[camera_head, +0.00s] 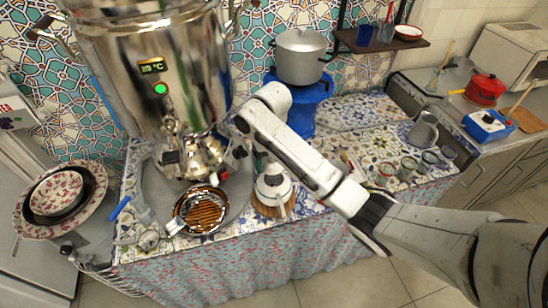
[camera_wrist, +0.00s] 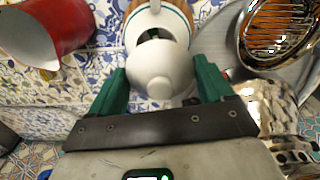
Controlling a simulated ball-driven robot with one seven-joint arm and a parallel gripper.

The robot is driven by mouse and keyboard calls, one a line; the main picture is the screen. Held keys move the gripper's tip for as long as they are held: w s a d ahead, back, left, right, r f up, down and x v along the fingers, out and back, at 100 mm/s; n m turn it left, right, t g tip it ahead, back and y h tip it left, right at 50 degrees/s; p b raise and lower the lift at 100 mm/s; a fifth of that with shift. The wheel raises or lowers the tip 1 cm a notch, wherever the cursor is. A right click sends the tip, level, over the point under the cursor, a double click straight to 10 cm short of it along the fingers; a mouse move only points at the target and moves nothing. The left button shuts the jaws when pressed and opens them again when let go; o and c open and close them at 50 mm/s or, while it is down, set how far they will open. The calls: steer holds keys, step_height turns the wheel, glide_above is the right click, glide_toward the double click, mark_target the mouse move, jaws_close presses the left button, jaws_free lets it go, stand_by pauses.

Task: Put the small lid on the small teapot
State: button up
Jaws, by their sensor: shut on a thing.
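The small white lid (camera_wrist: 158,72), round with a knob, is between the green fingers of my gripper (camera_wrist: 161,66) in the wrist view. My gripper is shut on it. The small white teapot (camera_wrist: 158,20) with a dark green band is just beyond the lid. Part of its dark opening (camera_wrist: 150,34) shows past the lid's edge; the lid hides the rest. In the head view the teapot (camera_head: 272,190) stands upright on a wooden coaster at the table's front, with my gripper (camera_head: 262,157) close above it. I cannot tell whether lid and teapot touch.
A large shiny samovar (camera_head: 160,75) stands left of the teapot. A round grill (camera_head: 201,210) is at the front left, also in the wrist view (camera_wrist: 278,35). A red vessel (camera_wrist: 45,35) is left in the wrist view. Several cups and a grey jug (camera_head: 423,130) stand right.

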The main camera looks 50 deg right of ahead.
steer(key=shift+s+d, duration=0.1)
steer(key=shift+d, duration=0.25)
step_height(320, 180, down, 4)
steer(key=b, duration=0.4)
steer(key=shift+r+b, duration=0.1)
steer(key=shift+b, duration=0.3)
steer(key=shift+a+f, duration=0.1)
steer(key=shift+f, duration=0.65)
steer(key=shift+p, duration=0.35)
steer(key=shift+s+f+p, duration=0.1)
steer(key=shift+f+p, duration=0.3)
steer(key=shift+f, duration=0.2)
stand_by(0.7)
steer(key=shift+p, duration=0.4)
stand_by(0.6)
steer(key=o, duration=0.9)
